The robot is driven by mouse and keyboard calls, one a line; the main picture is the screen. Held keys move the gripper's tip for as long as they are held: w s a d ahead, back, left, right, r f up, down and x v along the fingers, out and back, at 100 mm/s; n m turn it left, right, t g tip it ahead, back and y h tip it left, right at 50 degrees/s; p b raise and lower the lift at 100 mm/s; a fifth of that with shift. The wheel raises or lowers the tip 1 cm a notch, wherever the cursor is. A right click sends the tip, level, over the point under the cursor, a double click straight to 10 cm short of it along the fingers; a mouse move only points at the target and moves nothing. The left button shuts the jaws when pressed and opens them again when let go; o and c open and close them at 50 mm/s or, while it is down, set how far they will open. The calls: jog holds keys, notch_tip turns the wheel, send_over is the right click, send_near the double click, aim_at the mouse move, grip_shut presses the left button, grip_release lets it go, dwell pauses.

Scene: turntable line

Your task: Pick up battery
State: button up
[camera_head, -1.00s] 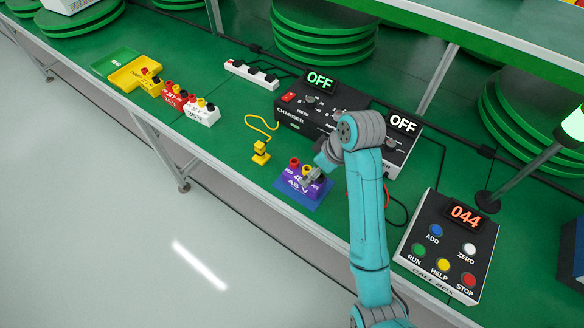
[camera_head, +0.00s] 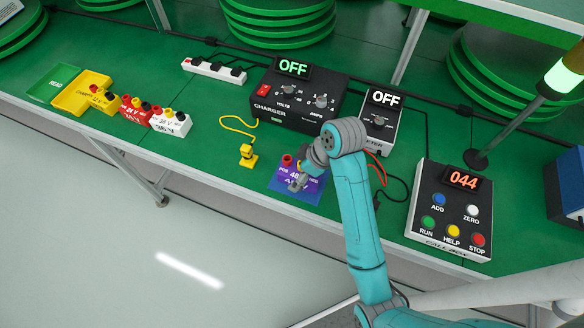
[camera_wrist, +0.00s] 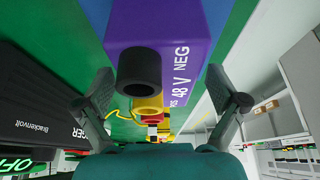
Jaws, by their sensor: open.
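A purple 48 V battery (camera_head: 313,187) lies on a blue patch (camera_head: 281,185) near the table's front edge, partly hidden by my gripper (camera_head: 298,182). In the wrist view the purple battery (camera_wrist: 185,30) shows its "48 V NEG" label, with a black terminal (camera_wrist: 139,70) and yellow and red ones behind. My gripper (camera_wrist: 162,104) is open there, one finger on each side of the terminals; I cannot tell whether either touches. Further left stand a white 36 V battery (camera_head: 168,125), a red 24 V battery (camera_head: 131,114) and a yellow 12 V battery (camera_head: 105,102).
A charger (camera_head: 281,109) and a meter (camera_head: 379,124), both reading OFF, stand behind the purple battery. A yellow plug (camera_head: 248,157) with a cord is to its left. A call box (camera_head: 450,212) reading 044 stands to the right. Yellow (camera_head: 70,98) and green (camera_head: 50,82) trays are far left.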

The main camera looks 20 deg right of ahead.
jog(key=c, duration=1.7)
grip_shut()
jog(key=shift+r, duration=0.1)
